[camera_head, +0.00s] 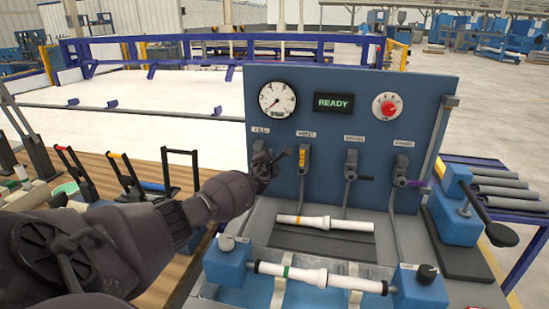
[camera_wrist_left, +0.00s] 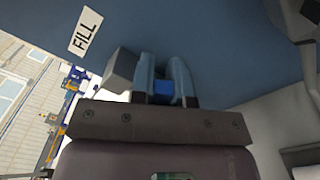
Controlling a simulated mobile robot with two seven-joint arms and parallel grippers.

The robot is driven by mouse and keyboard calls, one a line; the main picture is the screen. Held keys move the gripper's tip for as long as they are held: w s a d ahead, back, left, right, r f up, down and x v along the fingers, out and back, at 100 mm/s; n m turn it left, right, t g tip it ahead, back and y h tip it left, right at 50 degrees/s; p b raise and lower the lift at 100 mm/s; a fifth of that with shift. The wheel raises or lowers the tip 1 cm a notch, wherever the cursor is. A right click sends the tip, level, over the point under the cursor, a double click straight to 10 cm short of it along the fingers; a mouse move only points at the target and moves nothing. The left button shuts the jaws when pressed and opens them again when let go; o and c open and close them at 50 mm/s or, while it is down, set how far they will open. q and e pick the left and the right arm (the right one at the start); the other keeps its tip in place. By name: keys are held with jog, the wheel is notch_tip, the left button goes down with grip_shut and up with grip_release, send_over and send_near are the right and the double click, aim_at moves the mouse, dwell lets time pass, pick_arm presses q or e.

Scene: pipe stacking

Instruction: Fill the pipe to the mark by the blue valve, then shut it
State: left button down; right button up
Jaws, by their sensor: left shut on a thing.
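My left gripper (camera_head: 268,166) is at the leftmost valve of the blue panel (camera_head: 330,140), under the label FILL (camera_wrist_left: 86,32). It is shut on the blue valve's handle (camera_wrist_left: 163,91), which shows between its fingers in the left wrist view. In the head view my gripper mostly hides that valve. A white pipe (camera_head: 322,278) with a green band lies between two blue end blocks over a trough. A round white gauge (camera_head: 277,99) is above; its reading is too small to tell. The green display (camera_head: 333,102) reads READY. My right gripper is not in view.
Valves with yellow (camera_head: 303,158), black (camera_head: 365,178) and purple handles (camera_head: 417,184) stand right of my gripper. A red knob (camera_head: 388,108) is at the upper right. Another white pipe (camera_head: 325,223) lies behind the trough. A black-knobbed lever (camera_head: 500,235) sticks out at right.

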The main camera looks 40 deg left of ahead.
pick_arm(q)
jog(key=shift+w+d+f+m+p, duration=0.1)
jog(key=shift+d+f+m+p, duration=0.1)
jog(key=shift+f+m, duration=0.6)
jog(key=shift+w+d+f+m+p, duration=0.1)
jog(key=shift+f+m+p, duration=0.2)
jog(key=shift+m, duration=1.05)
jog(key=shift+w+d+f+m+p, duration=0.15)
jog(key=shift+f+m, duration=0.45)
jog(key=shift+m, duration=0.45)
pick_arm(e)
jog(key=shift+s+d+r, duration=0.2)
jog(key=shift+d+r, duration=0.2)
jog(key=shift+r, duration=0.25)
pick_arm(q)
jog(key=shift+s, duration=0.15)
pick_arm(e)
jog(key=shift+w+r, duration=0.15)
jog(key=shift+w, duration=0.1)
pick_arm(q)
jog(key=c, duration=1.1)
grip_release()
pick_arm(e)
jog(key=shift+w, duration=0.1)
